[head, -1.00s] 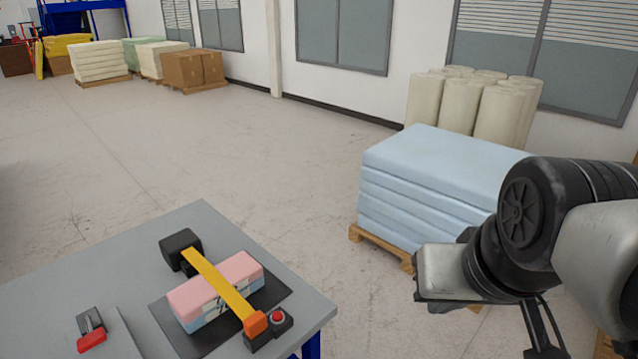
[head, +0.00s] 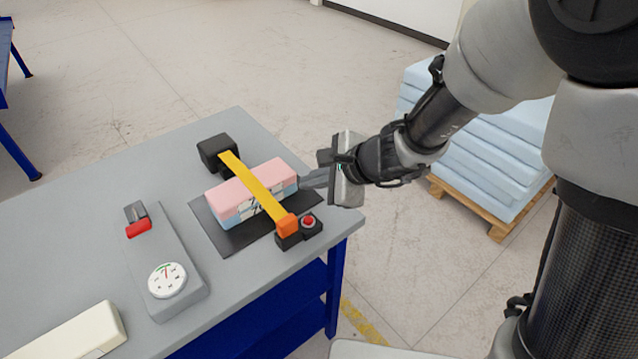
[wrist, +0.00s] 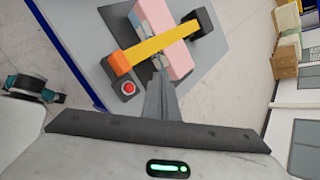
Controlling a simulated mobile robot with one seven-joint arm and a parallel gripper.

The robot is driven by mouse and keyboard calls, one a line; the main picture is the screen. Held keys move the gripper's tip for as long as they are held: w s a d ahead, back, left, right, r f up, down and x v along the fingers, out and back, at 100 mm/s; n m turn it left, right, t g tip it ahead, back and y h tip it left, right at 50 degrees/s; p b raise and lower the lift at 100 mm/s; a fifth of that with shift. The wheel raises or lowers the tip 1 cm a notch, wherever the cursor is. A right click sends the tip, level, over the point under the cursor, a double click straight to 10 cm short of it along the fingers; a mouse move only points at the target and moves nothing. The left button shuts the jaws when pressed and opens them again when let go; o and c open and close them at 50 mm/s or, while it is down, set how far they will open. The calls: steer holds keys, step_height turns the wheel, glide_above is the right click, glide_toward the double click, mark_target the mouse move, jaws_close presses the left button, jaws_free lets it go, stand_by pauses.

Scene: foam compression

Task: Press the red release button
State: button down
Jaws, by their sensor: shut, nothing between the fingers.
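The red release button (head: 308,221) sits on a small black box at the near right corner of the black mat (head: 235,238). It also shows in the wrist view (wrist: 128,88), left of the fingers. An orange block (head: 288,225) is right beside it, at the end of a yellow bar (head: 247,180) lying across a pink and blue foam block (head: 226,204). My gripper (head: 303,181) is shut and empty, its fingers pointing left at the foam's right end, beyond the button in the head view. I cannot tell whether the fingertips touch the foam. The button is unobstructed.
A black block (head: 216,151) stands at the bar's far end. A grey gauge unit (head: 165,245) with a red-tipped lever and a pale block (head: 70,335) lie on the table's left part. Light blue stacked slabs (head: 470,165) stand on a pallet behind my arm.

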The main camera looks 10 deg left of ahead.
steer(key=b, duration=0.7)
glide_above(308, 220)
steer(key=d, duration=0.1)
step_height(308, 220, down, 8)
steer(key=shift+s+d+r, duration=0.1)
steer(key=shift+s+r, duration=0.05)
steer(key=shift+r, duration=0.05)
steer(key=shift+f+b, duration=0.45)
steer(key=shift+f, duration=0.15)
stand_by(1.1)
steer(key=shift+f+b, duration=0.4)
steer(key=shift+b, duration=0.25)
steer(key=shift+f+b, duration=0.45)
steer(key=shift+b, duration=0.15)
stand_by(0.5)
steer(key=shift+r, duration=0.1)
steer(key=shift+r+p, duration=0.7)
steer(key=shift+r, duration=0.1)
